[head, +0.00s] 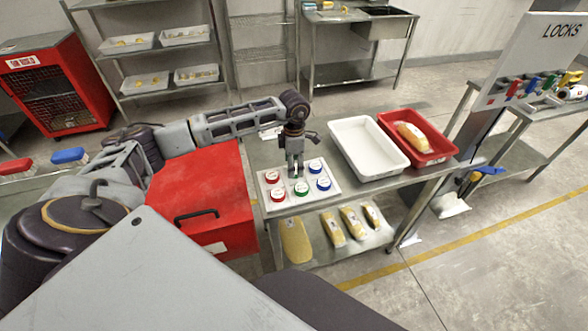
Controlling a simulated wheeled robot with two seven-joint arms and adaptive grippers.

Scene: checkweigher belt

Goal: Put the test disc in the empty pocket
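A white board (331,196) with rows of round pockets lies on the steel table. Red discs (278,195) sit on its left side, a green disc (301,189) at front middle, and blue discs (323,184) on its right side. My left gripper (296,172) points down over the back middle position. Its fingers are close together and cover that pocket. Whether a disc is between the fingertips or in the pocket is too small to tell. My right gripper is out of view.
A red box (200,195) with a black handle stands left of the board. A white tray (341,125) and a red tray (449,149) holding a yellow pack (411,136) are at the right. More packs (332,229) lie on the lower shelf.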

